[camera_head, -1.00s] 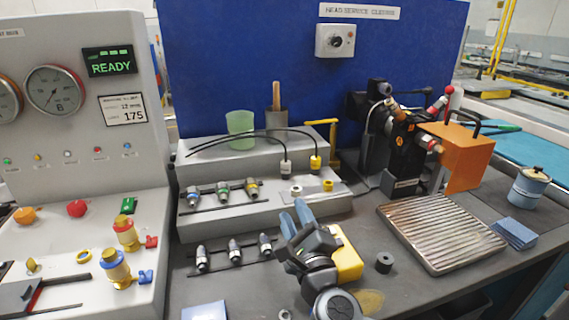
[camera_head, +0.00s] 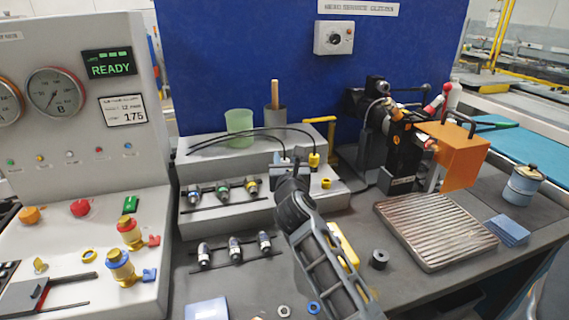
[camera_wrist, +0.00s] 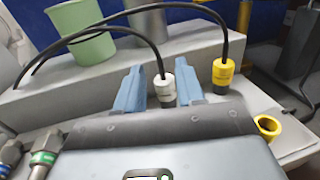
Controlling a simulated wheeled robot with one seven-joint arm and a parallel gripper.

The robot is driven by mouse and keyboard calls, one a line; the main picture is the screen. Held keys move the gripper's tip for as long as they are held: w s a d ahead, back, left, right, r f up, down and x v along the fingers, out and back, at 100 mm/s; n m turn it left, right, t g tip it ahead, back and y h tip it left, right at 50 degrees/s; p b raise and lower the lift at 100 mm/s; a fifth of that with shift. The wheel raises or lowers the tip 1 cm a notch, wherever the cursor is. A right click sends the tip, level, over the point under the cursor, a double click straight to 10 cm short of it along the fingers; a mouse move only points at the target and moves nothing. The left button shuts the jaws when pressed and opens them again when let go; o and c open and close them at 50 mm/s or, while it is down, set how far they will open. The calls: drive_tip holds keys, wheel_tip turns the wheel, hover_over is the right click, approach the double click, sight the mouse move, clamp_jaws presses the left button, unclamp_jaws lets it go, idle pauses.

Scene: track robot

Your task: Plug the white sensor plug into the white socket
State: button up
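The white sensor plug (camera_wrist: 164,91) hangs on a black cable in the wrist view, upright, between the two blue fingers of my gripper (camera_wrist: 160,88). The fingers are apart, with a visible gap on the plug's left; I cannot tell whether the right finger touches it. In the head view my gripper (camera_head: 285,162) is at the grey stepped block and mostly covers the white plug. The white socket is hidden behind my gripper and arm in both views.
A green cup (camera_head: 239,122) stands behind the cables. Several connectors lie in racks at the left. An orange box (camera_head: 455,155) stands at the right.

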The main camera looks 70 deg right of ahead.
drive_tip(key=shift+x, duration=1.05)
clamp_jaws()
